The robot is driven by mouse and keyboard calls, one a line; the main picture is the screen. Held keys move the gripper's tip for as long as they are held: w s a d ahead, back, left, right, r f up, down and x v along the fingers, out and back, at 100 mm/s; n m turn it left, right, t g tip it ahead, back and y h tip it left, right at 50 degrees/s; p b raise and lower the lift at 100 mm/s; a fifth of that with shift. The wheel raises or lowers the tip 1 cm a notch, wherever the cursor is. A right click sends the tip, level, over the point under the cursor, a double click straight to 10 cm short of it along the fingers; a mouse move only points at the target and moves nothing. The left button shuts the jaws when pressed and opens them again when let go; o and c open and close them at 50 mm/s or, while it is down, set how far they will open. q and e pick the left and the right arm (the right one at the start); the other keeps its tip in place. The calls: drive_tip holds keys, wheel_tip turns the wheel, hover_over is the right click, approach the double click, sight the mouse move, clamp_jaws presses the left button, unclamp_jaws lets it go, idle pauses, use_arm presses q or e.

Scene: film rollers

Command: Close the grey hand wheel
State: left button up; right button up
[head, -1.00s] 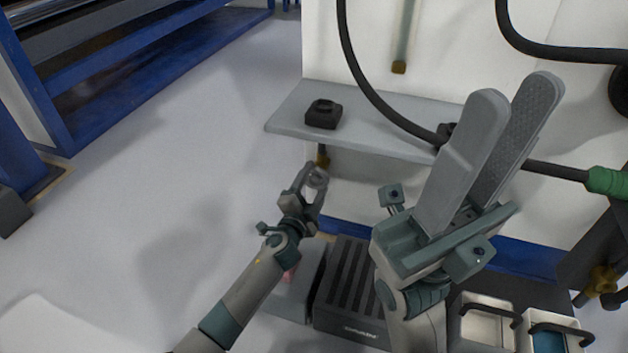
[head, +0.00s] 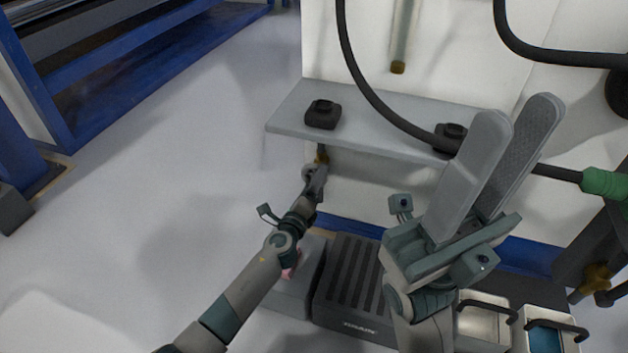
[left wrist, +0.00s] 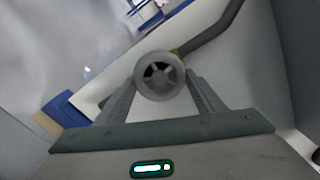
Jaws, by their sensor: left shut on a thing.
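The grey hand wheel (left wrist: 160,76) is a round spoked wheel in the left wrist view, between the two fingers of my left gripper (left wrist: 165,95). In the head view the wheel (head: 308,173) shows small below the shelf, at the fingertips of my left gripper (head: 316,178). The left gripper is shut on the wheel's rim. A brass-coloured fitting (head: 321,152) with a pipe sits just above and behind the wheel. My right gripper (head: 520,120) is raised at the right, its two broad fingers apart with nothing visible between them.
A grey shelf (head: 375,130) juts from the white wall above the left gripper and carries a black block (head: 323,114). A black hose (head: 375,90) hangs to the shelf. A dark ribbed box (head: 352,285) and metal trays (head: 482,322) stand below. Open floor lies left.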

use_arm(q)
drive_tip(key=shift+f+m, duration=0.1)
drive_tip(key=shift+m, duration=0.9)
drive_tip(key=o, duration=1.1)
drive_tip(key=shift+c, duration=0.2)
drive_tip(key=shift+s, duration=0.15)
